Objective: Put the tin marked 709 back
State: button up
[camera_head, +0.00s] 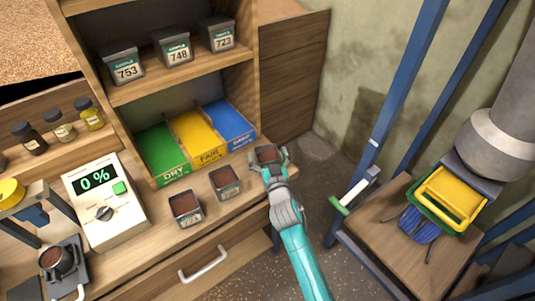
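My gripper (268,158) is at the right end of the counter, with its fingers on either side of an open tin (267,154) of brown material, and looks shut on it. No number shows on this tin. Two similar open tins stand on the counter to the left: one at the front (186,210) with a label too small to read, and one (225,184) nearer my gripper. I cannot tell which tin is marked 709. Lidded tins marked 753 (126,71), 748 (178,55) and 723 (222,42) stand on the upper shelf (150,90).
Green DRY (162,147), yellow FAIR (197,132) and blue trays (230,118) lie behind the counter tins. A meter (104,203) reading 0 % stands left.

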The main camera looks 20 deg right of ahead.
jog(key=shift+r, duration=0.15)
jog(key=s, duration=1.2)
jog(key=shift+a, duration=0.45)
